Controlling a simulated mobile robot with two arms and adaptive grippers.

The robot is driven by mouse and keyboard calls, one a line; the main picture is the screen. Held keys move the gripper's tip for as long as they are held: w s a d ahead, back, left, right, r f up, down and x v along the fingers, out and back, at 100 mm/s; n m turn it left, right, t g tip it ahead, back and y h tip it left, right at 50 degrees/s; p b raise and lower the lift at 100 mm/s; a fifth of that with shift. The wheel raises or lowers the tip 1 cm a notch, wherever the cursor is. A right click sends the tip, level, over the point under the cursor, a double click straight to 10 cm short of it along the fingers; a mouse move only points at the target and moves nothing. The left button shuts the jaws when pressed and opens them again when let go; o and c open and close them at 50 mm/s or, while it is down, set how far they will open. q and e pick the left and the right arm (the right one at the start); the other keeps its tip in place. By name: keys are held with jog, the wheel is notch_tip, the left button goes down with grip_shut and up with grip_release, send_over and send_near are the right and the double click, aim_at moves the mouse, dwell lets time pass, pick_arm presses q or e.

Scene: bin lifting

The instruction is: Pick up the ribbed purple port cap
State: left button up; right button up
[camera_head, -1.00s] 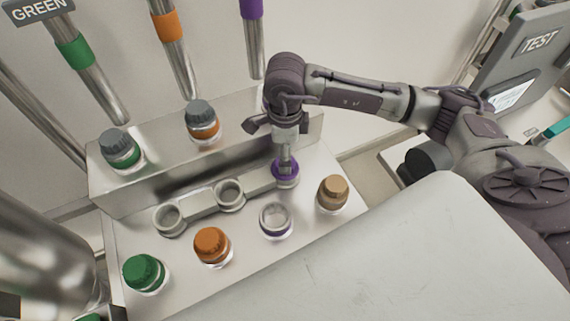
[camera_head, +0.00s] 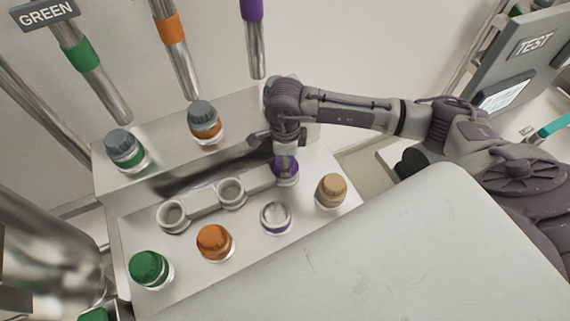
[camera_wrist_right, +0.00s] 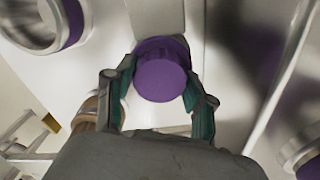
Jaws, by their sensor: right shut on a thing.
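The purple port cap (camera_head: 287,173) sits at the right end of the grey port rail, partly hidden by my right gripper. The cap looks still seated at the rail. My left gripper is not in view.
Two open ports (camera_head: 231,192) lie left along the rail. In front stand jars with green (camera_head: 150,268), orange (camera_head: 214,241) and tan (camera_head: 331,189) lids, and an open jar (camera_head: 275,217). Grey-capped jars (camera_head: 204,119) stand on the raised ledge behind. A white surface (camera_head: 400,255) fills the front right.

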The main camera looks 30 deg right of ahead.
jog(key=shift+c, duration=1.3)
jog(key=shift+r, duration=0.15)
jog(key=shift+w+r, duration=0.1)
jog(key=shift+r, duration=0.2)
jog(key=r+b, duration=0.1)
jog(key=s+r+b, duration=0.1)
jog(key=r, duration=0.1)
jog(key=shift+d+r, duration=0.2)
jog(key=shift+r, duration=0.05)
jog(key=s+d+r+b, duration=0.1)
jog(key=s+r, duration=0.1)
jog(key=s, duration=0.1)
jog(key=s+d+r+b, duration=0.1)
jog(key=s+r, duration=0.1)
jog(key=s, duration=0.1)
jog(key=s+d+r+b, duration=0.1)
jog(key=s+d+r, duration=0.1)
jog(key=s, duration=0.2)
jog(key=shift+d+r, duration=0.1)
jog(key=shift+r, duration=0.25)
jog(key=shift+w, duration=0.1)
